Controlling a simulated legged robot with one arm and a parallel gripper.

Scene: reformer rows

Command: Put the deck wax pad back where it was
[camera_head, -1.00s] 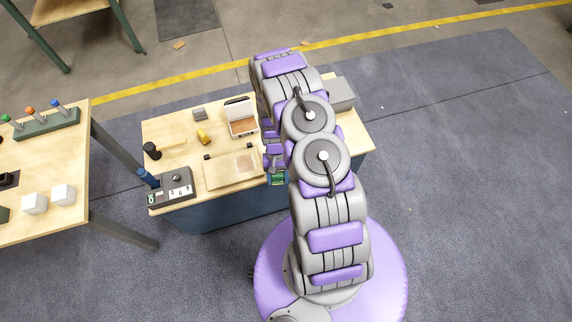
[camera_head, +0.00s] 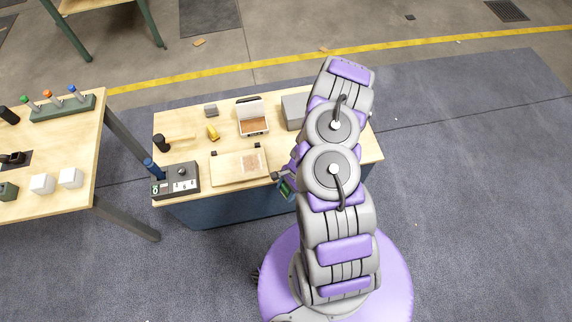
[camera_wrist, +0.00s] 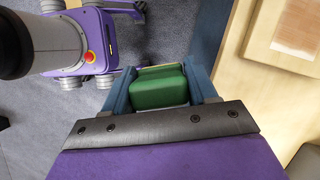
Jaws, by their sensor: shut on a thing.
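My gripper (camera_wrist: 158,78) is shut on a green block-shaped pad (camera_wrist: 158,92), which I take for the deck wax pad. The pad sits between the two blue fingers, with a paler layer along its far edge. In the head view my gripper (camera_head: 286,188) is small and partly hidden by my arm, just off the bench's front edge. A wooden board (camera_head: 230,169) with a darker rectangular patch lies on the bench to its left. The board also shows at the top right of the wrist view (camera_wrist: 264,40), with a brown patch on it.
The bench (camera_head: 205,150) also holds an open white case (camera_head: 253,131), a grey box (camera_head: 294,112), a yellow item (camera_head: 213,133), a mallet (camera_head: 160,143) and a control box (camera_head: 176,184). A second table (camera_head: 60,150) stands left. Carpet at right is clear.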

